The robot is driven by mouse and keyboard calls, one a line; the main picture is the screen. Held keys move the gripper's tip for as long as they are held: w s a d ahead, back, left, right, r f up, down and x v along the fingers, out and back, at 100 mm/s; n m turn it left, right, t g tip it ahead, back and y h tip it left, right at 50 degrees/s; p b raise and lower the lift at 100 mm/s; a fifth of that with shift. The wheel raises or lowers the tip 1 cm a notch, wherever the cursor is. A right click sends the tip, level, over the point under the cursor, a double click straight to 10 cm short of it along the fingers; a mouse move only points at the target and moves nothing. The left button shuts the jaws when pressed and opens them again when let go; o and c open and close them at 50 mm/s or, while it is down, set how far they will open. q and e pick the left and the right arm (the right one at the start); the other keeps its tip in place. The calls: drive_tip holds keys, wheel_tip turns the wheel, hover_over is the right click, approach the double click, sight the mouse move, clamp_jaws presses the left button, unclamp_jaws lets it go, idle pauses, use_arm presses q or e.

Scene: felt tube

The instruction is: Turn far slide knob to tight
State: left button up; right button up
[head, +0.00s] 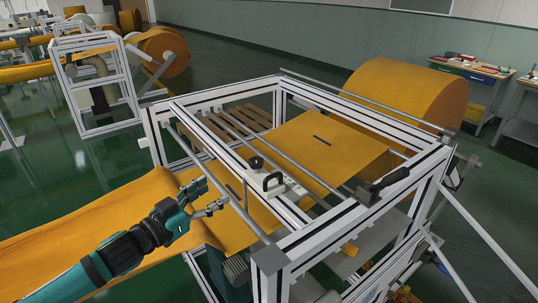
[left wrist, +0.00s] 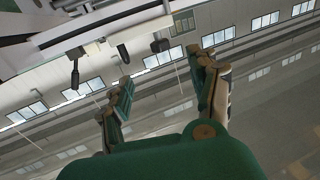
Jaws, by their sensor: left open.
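A black knob (head: 257,162) stands on a white slide plate (head: 287,186), beside a black U-shaped handle (head: 273,183), on the aluminium frame over the orange felt. I cannot tell whether this is the far slide knob, or whether it is tight. My left gripper (head: 214,194) is open and empty, left of the plate and apart from the knob, by a grey bar. In the left wrist view its two fingers (left wrist: 162,72) are spread with nothing between them. Small dark knob-like parts (left wrist: 75,68) hang at the upper left there. My right gripper is not in view.
The aluminium frame (head: 215,112) surrounds the work area, with several grey cross bars (head: 268,143). A black lever (head: 384,184) is on the right rail. A large orange felt roll (head: 408,90) stands behind. Orange felt (head: 60,222) runs out left under my arm.

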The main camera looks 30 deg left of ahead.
use_arm(q)
drive_tip(key=p, duration=0.1)
approach(251, 164)
drive_tip(key=w, duration=0.4)
drive_tip(key=w+p, duration=0.1)
drive_tip(key=w, duration=0.1)
drive_tip(key=shift+d, duration=0.35)
drive_tip(key=w, duration=0.1)
drive_tip(key=w+p, duration=0.1)
drive_tip(key=w, duration=0.2)
drive_tip(key=shift+w+d+f, duration=0.15)
drive_tip(key=shift+w+d, duration=0.15)
drive_tip(key=shift+w, duration=0.1)
drive_tip(key=shift+w+d+f+p, duration=0.1)
drive_tip(key=shift+w+d+p, duration=0.05)
drive_tip(key=shift+w+p, duration=0.35)
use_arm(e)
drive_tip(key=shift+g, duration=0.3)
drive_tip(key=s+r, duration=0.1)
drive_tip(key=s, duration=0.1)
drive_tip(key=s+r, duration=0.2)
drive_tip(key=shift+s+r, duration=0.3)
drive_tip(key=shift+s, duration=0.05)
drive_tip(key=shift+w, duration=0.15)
